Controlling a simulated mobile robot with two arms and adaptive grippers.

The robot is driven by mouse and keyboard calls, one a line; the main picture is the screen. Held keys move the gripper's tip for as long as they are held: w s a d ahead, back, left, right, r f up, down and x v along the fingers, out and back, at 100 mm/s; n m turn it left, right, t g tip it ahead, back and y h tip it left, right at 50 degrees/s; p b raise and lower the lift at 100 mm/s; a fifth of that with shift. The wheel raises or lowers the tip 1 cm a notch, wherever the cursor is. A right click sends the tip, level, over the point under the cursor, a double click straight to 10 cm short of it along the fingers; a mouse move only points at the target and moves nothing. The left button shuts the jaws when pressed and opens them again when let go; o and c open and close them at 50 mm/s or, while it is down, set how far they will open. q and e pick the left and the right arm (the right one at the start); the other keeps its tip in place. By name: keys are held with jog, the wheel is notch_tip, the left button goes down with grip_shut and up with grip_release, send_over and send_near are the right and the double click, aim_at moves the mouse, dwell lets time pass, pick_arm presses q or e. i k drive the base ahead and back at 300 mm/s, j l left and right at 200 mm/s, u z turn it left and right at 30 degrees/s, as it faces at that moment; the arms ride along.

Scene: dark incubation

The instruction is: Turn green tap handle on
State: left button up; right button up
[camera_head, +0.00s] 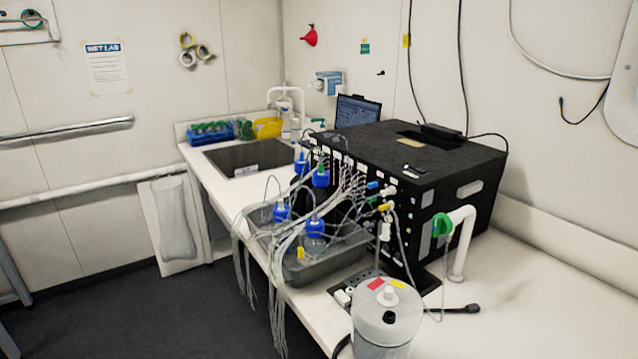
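A green round piece (442,224), which looks like the green tap handle, sits at the near end of a white bent pipe (463,244) that rises from the counter. It is in the right half of the head view, in front of the black box's right side. Whether it is on or off cannot be told from this view. Neither of my grippers shows in the head view.
A black instrument box (462,165) with many thin tubes stands on the white counter (520,300). A grey tray (345,250) holds blue-capped bottles. A white canister (388,325) stands in front. A sink (222,152) lies farther back. The counter's right side is clear.

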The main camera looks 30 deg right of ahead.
aim_at(441, 225)
jog(key=z, duration=1.7)
